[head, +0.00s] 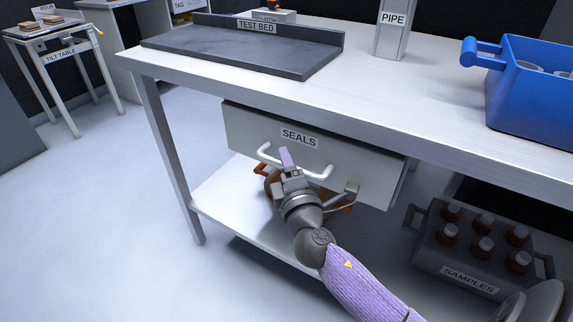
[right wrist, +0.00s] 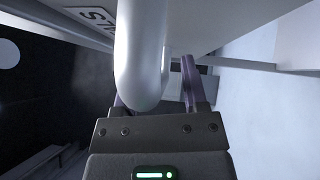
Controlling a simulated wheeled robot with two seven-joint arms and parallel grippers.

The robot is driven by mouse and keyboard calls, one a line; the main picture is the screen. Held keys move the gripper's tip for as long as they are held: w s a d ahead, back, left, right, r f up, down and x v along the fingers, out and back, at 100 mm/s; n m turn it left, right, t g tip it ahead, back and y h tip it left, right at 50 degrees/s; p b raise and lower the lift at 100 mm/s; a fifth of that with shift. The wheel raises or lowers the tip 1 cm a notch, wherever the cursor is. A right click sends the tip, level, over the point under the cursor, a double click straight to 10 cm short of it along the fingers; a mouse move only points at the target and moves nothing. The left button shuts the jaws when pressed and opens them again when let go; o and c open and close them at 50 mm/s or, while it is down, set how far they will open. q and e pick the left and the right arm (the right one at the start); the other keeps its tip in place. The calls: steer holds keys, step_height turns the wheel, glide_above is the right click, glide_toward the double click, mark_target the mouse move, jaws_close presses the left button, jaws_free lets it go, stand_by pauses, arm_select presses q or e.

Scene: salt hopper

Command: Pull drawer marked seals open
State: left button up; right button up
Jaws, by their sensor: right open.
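The grey drawer front marked SEALS (head: 240,130) hangs under the workbench and looks shut or nearly so. Its pale bar handle (head: 318,175) runs across the front below the label. My right gripper (head: 288,160) is at the handle's middle, with a purple finger showing against the drawer front. In the right wrist view the handle (right wrist: 140,45) looms close, and the open right gripper (right wrist: 155,88) has its purple fingers on either side of it. The handle hides part of the left finger; I cannot tell whether they touch. My left gripper is out of view.
The workbench top (head: 370,95) overhangs the drawer, bearing a dark test bed tray (head: 240,50), a PIPE post (head: 393,30) and a blue bin (head: 530,95). Below right stands a SAMPLES crate (head: 440,250) of bottles. Orange items are partly hidden behind my right gripper. Floor at left is clear.

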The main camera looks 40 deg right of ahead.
jaws_close()
stand_by(0.8)
stand_by(0.4)
